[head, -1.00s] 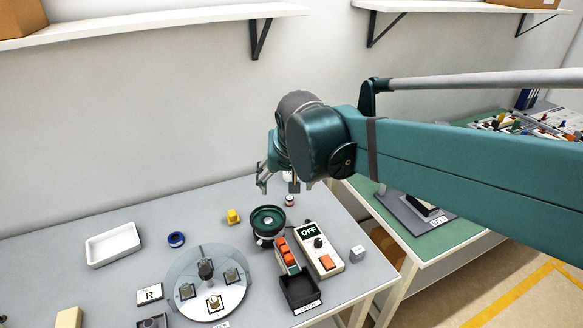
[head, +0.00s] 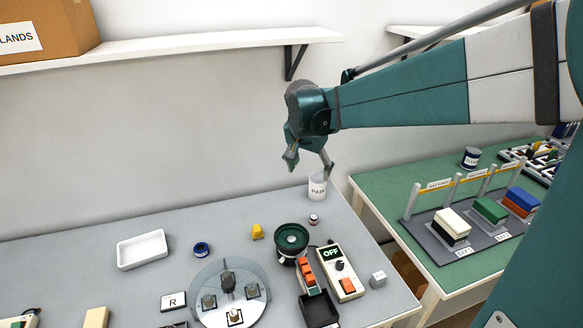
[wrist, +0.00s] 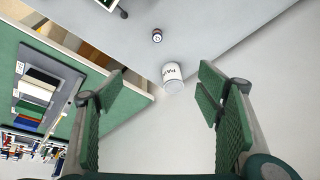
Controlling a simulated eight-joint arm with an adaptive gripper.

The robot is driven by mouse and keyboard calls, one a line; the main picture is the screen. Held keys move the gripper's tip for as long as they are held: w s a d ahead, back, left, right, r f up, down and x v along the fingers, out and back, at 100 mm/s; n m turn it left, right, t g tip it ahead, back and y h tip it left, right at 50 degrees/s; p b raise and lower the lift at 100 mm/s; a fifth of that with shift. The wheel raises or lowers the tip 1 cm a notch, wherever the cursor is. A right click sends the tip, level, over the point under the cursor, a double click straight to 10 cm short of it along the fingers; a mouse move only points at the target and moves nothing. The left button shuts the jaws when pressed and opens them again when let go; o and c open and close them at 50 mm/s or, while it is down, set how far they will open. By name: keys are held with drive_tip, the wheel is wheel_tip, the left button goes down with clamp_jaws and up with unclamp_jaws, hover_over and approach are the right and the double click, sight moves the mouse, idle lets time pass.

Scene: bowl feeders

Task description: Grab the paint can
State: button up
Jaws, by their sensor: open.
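The paint can (head: 317,188) is a white cylinder with dark lettering. It stands upright at the back right corner of the grey table, near the wall. My gripper (head: 309,170) is open and above the can in the head view, with one finger in front of or beside the can's upper part. In the wrist view the paint can (wrist: 172,78) lies ahead, between the lines of the two spread green fingers (wrist: 163,85) and beyond their tips. Nothing is between the fingers.
A bowl feeder (head: 291,238), a yellow piece (head: 257,231) and a control box marked OFF (head: 341,272) are nearer. The green table (head: 400,185) lies right, across a gap. The wall is close behind.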

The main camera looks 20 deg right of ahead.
drive_tip(key=w+d+f+m+g+h+p, duration=0.1)
drive_tip(key=w+d+f+m, duration=0.15)
drive_tip(key=w, duration=0.45)
drive_tip(key=w+d+f+m+g+p, duration=0.1)
drive_tip(key=w+d+f+m+p, duration=0.1)
drive_tip(key=w+d+f, duration=0.3)
drive_tip(key=m+g+h+p, duration=0.1)
drive_tip(key=m+g+p, duration=0.15)
drive_tip(key=m, duration=0.25)
hover_over(316, 177)
drive_tip(key=a, duration=0.2)
drive_tip(key=shift+n+t, duration=0.25)
drive_tip(key=shift+t, duration=0.2)
wheel_tip(316, 177, down, 10)
drive_tip(key=shift+s+a+f, duration=0.1)
drive_tip(key=shift+s, duration=0.05)
drive_tip(key=shift+f, duration=0.35)
drive_tip(key=shift+f, duration=0.15)
drive_tip(key=shift+x, duration=1.2)
drive_tip(key=shift+d+f, duration=0.1)
drive_tip(key=shift+d, duration=0.1)
drive_tip(key=shift+x, duration=2.45)
